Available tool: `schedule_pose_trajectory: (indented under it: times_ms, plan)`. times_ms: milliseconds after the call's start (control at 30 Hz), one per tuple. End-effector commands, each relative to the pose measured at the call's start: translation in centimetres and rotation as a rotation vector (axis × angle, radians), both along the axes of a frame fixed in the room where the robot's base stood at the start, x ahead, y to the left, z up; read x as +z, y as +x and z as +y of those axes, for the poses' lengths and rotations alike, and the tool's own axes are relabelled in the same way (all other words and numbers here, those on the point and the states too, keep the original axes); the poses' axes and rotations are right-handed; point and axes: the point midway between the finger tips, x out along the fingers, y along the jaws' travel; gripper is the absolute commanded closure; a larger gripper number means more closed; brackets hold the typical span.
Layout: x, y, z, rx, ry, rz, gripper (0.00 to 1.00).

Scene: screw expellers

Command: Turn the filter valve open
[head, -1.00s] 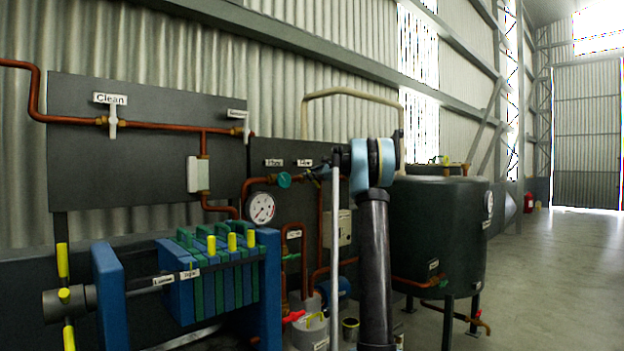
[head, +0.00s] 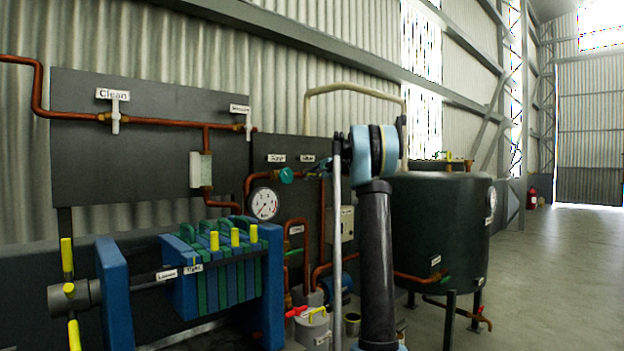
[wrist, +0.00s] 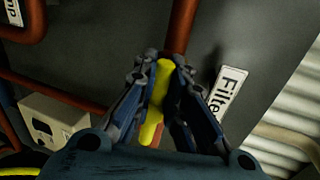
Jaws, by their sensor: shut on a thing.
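The filter valve's yellow handle (wrist: 158,100) shows in the wrist view, on a copper pipe beside the white Filter label (wrist: 230,92). My gripper (wrist: 163,75) has its two dark fingers on either side of the handle, shut on it. The handle stands nearly upright in that picture, tilted slightly, with its lower end showing between the fingers. In the head view a small label (head: 308,158) sits on the dark panel just left of my arm. The handle is not clear there, and my arm covers part of that area.
A round gauge (head: 264,203) and a teal valve (head: 286,175) are left of the label. The blue and green filter press (head: 215,265) stands lower left. A dark tank (head: 440,230) stands close on the right. The floor (head: 560,270) beyond it is clear.

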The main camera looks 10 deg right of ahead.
Motion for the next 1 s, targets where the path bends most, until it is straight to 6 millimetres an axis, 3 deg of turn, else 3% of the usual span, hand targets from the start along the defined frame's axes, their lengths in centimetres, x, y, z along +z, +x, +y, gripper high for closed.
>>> schedule_pose_trajectory:
  times_ms: [667,700,800,1000]
  plan:
    - [-0.34,0.08,-0.36,-0.005,-0.054,-0.038,1.0]
    - [-0.34,0.08,-0.36,-0.005,-0.054,-0.038,0.86]
    - [-0.31,0.08,-0.35,-0.005,-0.053,-0.037,0.67]
    - [-0.23,0.03,-0.2,-0.004,-0.051,-0.037,0.67]
